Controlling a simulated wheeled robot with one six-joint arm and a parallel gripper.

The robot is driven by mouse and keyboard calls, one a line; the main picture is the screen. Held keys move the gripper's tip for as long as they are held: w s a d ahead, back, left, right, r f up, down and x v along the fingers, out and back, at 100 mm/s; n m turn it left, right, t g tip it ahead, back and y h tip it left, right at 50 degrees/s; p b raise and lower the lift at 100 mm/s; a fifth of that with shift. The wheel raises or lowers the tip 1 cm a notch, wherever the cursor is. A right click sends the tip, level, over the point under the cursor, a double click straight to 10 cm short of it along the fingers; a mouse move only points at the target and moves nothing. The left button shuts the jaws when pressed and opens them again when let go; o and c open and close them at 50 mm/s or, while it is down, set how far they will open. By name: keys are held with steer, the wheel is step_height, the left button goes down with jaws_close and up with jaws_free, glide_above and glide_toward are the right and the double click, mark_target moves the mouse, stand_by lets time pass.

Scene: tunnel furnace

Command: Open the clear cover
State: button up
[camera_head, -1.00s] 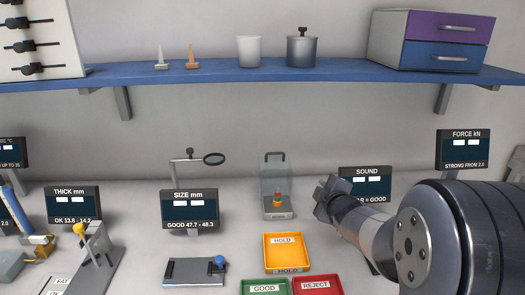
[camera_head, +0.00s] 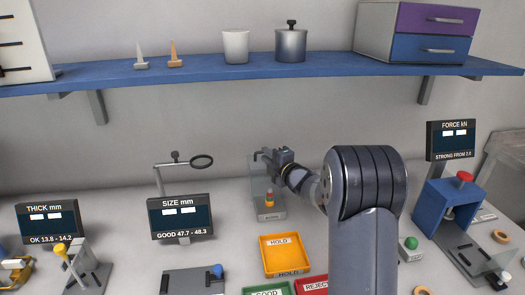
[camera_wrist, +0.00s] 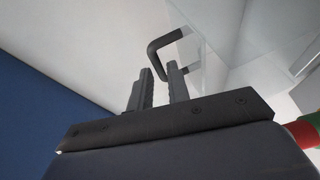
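The clear cover (camera_head: 280,202) is a see-through box with a dark handle, over a small base (camera_head: 270,216) at the back of the bench. A red, yellow and green stack (camera_head: 269,198) shows inside it. My gripper (camera_head: 265,156) is at the top of the cover, partly hiding the handle. In the wrist view, my gripper's two fingers (camera_wrist: 160,78) stand a little apart. The dark handle (camera_wrist: 166,42) is at the fingertips, with one end reaching down behind or between them; I cannot tell whether it touches. Clear panels of the cover (camera_wrist: 215,65) show beyond.
The size display (camera_head: 180,217) and a ring stand (camera_head: 202,161) are left of the cover. A yellow HOLD tray (camera_head: 284,241) sits in front. A blue press (camera_head: 447,205) is at right.

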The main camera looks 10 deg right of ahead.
steer(key=shift+x, duration=1.6)
steer(key=shift+c, duration=0.6)
jaws_close()
